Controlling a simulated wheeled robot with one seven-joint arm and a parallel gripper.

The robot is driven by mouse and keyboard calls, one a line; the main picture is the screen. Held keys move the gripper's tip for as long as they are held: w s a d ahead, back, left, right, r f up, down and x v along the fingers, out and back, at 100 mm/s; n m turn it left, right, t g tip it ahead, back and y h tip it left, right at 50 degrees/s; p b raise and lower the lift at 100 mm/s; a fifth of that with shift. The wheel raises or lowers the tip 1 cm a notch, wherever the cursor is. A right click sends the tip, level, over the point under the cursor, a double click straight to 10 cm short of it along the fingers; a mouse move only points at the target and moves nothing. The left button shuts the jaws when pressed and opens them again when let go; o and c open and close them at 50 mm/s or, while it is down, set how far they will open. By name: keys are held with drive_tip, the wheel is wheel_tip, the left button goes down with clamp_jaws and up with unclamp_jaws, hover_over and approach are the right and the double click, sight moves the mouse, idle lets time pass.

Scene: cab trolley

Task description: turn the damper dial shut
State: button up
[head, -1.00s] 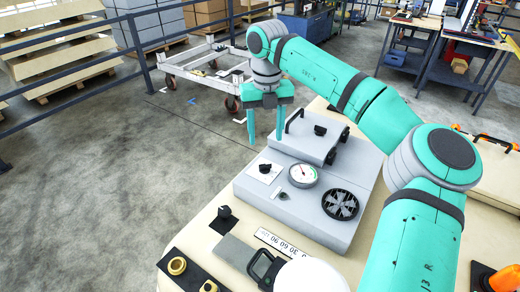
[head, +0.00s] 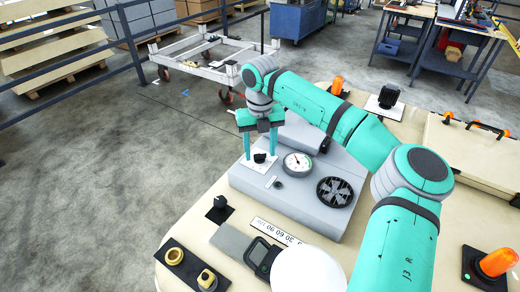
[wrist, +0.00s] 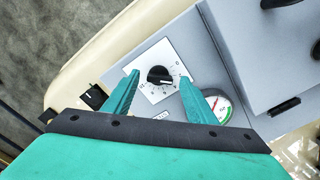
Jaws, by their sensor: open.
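The dial is a black knob (wrist: 158,76) on a white square plate with a printed scale (wrist: 148,63). In the head view the knob (head: 259,157) sits at the left end of the grey panel box (head: 300,206). A pale mark shows on the knob; its exact setting is too small to read. My gripper (head: 260,154) is open and points down over the plate. In the wrist view its teal fingers (wrist: 160,80) stand on either side of the knob, with a gap to it on both sides. I cannot tell how far the tips are above the plate.
A round gauge (head: 298,163) and a black vent wheel (head: 335,191) sit right of the dial. Another black knob (head: 220,203) stands on the cream top nearer me, with yellow-ringed parts (head: 174,256) and a handheld meter (head: 262,256). An orange lamp (head: 497,262) is at right.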

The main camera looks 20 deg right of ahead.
drive_tip(key=c, duration=1.1)
drive_tip(key=shift+n, duration=0.3)
drive_tip(key=n, duration=0.3)
drive_tip(key=shift+w+n, duration=0.1)
drive_tip(key=shift+n, duration=2.3)
